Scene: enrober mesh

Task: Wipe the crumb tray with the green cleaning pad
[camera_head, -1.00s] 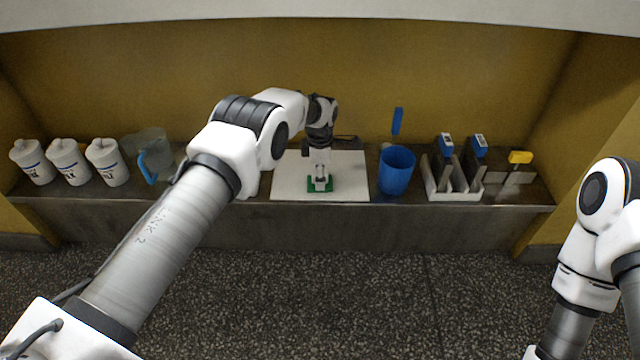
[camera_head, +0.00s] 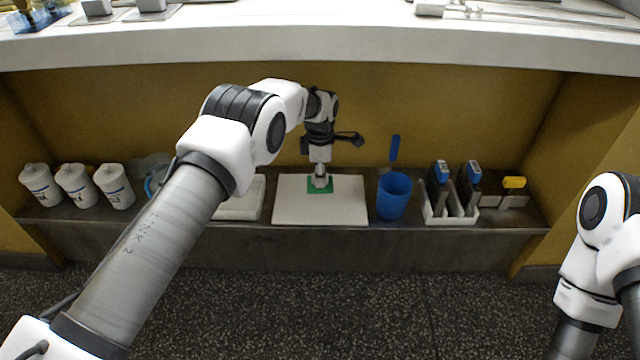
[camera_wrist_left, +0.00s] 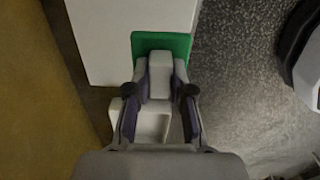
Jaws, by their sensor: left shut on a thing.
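The crumb tray appears to be the flat white board (camera_head: 320,210) on the shelf, in the middle of the head view; part of it also shows in the wrist view (camera_wrist_left: 105,40). The green cleaning pad (camera_head: 312,188) lies over the far half of this board. I cannot tell whether it presses on it. In the wrist view the pad (camera_wrist_left: 140,42) has a pale grey handle (camera_wrist_left: 160,80). My left gripper (camera_head: 320,178) points down and is shut on that handle. My right arm is at the right edge of the head view; its gripper is out of view.
A blue cup (camera_head: 393,197) stands right of the board, then a white rack (camera_head: 440,217) with blue-topped tools. A second white tray (camera_head: 240,208) lies left, partly behind my arm. Several white tubs (camera_head: 75,186) stand far left. A counter (camera_head: 300,45) overhangs the shelf.

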